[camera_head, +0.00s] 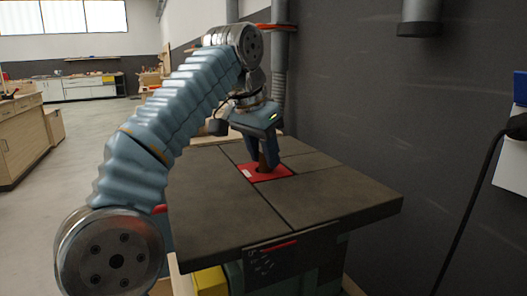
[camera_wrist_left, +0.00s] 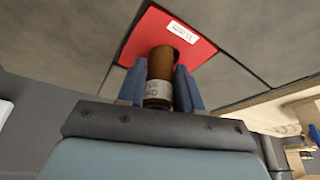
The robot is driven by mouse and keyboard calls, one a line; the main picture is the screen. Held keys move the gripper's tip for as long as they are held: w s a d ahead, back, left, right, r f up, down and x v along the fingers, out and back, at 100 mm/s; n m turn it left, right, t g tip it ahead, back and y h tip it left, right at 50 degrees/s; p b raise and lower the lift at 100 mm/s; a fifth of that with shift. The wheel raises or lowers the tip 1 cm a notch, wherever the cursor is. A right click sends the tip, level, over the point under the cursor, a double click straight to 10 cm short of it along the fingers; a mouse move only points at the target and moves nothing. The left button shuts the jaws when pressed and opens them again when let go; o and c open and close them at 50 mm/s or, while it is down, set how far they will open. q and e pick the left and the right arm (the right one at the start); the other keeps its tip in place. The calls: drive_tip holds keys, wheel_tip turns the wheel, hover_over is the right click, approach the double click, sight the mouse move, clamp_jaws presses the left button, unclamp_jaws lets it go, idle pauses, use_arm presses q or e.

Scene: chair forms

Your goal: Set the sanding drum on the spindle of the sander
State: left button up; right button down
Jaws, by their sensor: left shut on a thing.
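My left gripper (camera_head: 262,158) is shut on the sanding drum (camera_head: 263,161), a brown cylinder, above the sander's red insert plate (camera_head: 249,173). In the left wrist view the drum (camera_wrist_left: 160,66) stands between the two blue fingers, with a pale printed band at its near end. Its far end overlaps a dark opening in the red plate (camera_wrist_left: 197,49). The spindle cannot be seen; the drum and fingers cover the middle of the plate. I cannot tell whether the drum touches the spindle or plate. My right gripper is not in view.
The sander's grey table (camera_head: 325,195) is otherwise bare, with open room around the plate. A dark wall stands behind and right. A grey pipe (camera_head: 279,60) rises behind the table. A black cable (camera_head: 470,205) hangs at right. Workbenches stand far left.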

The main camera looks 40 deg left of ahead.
use_arm(q)
drive_tip(key=shift+f, duration=0.3)
drive_tip(key=o, duration=1.2)
drive_tip(key=p+v, duration=0.3)
drive_tip(key=v, duration=0.4)
drive_tip(key=shift+r, duration=0.25)
drive_tip(key=shift+s, duration=0.15)
